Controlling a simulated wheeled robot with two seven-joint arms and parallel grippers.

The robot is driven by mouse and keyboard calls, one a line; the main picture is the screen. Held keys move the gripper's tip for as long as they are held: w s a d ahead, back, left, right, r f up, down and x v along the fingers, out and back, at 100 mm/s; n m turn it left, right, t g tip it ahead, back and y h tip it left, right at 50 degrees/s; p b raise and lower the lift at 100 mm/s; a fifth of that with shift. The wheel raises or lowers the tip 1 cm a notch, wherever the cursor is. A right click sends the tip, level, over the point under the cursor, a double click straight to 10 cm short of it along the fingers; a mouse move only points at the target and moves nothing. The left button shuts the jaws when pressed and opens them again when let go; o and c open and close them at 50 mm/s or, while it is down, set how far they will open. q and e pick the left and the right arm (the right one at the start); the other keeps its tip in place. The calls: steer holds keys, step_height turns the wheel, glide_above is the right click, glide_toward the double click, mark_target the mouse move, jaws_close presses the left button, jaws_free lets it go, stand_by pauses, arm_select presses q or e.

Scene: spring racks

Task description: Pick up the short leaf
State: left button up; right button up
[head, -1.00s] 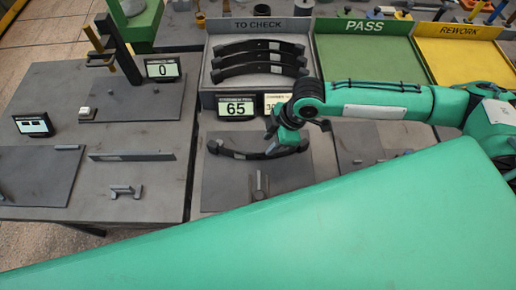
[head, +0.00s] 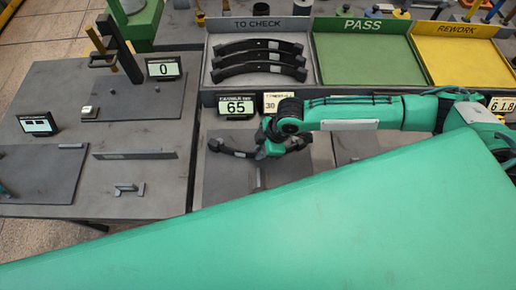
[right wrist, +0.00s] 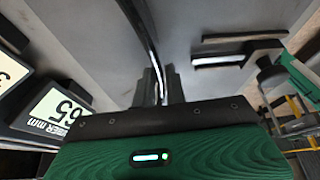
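The short leaf (head: 234,151) is a dark curved spring strip with a pale label near its left end. It lies on a dark plate in front of the black display reading 65. My right gripper (head: 268,150) is down at the leaf's middle and hides that part. In the right wrist view the leaf (right wrist: 138,22) runs between the two grey fingers (right wrist: 158,88). The fingers stand close on either side of it; whether they press on it I cannot tell. My left gripper is not in view.
Several longer dark leaves (head: 258,57) lie in the grey TO CHECK tray (head: 215,40). The green PASS tray (head: 365,60) and yellow REWORK tray (head: 460,55) stand to its right and are mostly empty. A gauge post (head: 122,50) and small display (head: 37,123) stand left.

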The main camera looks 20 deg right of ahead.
jaws_close()
steer(key=shift+r, duration=0.1)
